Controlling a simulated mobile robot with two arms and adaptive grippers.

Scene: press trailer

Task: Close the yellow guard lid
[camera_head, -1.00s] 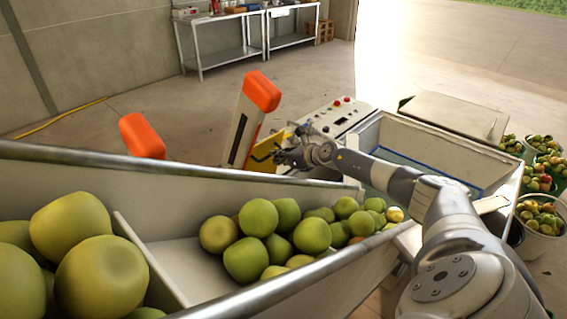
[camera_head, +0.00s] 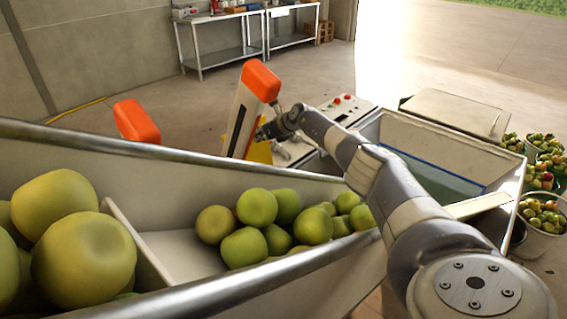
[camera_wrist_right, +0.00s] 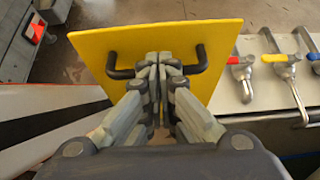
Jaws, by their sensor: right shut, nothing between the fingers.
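The yellow guard lid (camera_head: 262,153) shows as a small patch beside the orange-capped white post in the head view, partly hidden by my right gripper. In the right wrist view it is a flat yellow panel (camera_wrist_right: 222,35) with a black handle (camera_wrist_right: 200,59). My right gripper (camera_wrist_right: 158,60) is shut and empty, its fingertips over the middle of the handle, hiding that part. Whether they touch the handle or lid I cannot tell. The right gripper (camera_head: 262,132) also shows in the head view, close to the post. My left gripper is not in view.
The orange-capped post (camera_head: 247,110) stands left of my right gripper. Taps (camera_wrist_right: 285,70) line a metal panel right of the lid. A control box (camera_head: 343,108) is behind my arm. The fruit trough (camera_head: 170,255) and open bin (camera_head: 440,145) lie nearer.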

